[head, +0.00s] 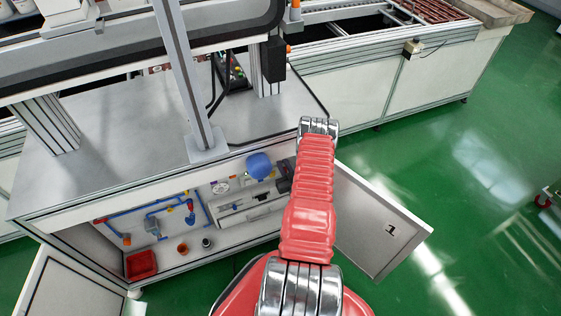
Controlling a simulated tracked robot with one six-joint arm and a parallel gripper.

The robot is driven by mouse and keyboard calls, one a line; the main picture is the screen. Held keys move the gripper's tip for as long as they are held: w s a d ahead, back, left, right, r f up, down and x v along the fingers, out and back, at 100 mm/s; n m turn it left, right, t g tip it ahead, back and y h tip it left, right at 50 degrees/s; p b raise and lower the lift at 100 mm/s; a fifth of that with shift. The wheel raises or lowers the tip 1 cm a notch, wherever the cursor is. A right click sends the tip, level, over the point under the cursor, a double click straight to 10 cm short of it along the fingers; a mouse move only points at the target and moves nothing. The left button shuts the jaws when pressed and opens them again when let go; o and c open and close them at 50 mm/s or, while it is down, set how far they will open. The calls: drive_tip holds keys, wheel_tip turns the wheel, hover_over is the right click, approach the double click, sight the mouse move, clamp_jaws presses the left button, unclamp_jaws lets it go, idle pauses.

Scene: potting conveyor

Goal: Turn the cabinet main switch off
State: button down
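The cabinet (150,188) stands under a grey worktop, with its front open. Its left door (75,285) and right door (380,230) are swung outward. Inside are blue pipes, a blue rounded vessel (259,165) and a grey box-like unit (250,207). I cannot make out which part is the main switch, or its position; it may be too small or hidden behind my arm. My red arm rises from the bottom centre and covers the right part of the opening. My gripper does not show; the arm's visible top end is a metal joint.
A red bin (141,264) and small round cups (182,248) sit on the cabinet floor. A grey upright post (185,80) stands on the worktop (130,120). A conveyor bench (400,80) runs behind at right.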

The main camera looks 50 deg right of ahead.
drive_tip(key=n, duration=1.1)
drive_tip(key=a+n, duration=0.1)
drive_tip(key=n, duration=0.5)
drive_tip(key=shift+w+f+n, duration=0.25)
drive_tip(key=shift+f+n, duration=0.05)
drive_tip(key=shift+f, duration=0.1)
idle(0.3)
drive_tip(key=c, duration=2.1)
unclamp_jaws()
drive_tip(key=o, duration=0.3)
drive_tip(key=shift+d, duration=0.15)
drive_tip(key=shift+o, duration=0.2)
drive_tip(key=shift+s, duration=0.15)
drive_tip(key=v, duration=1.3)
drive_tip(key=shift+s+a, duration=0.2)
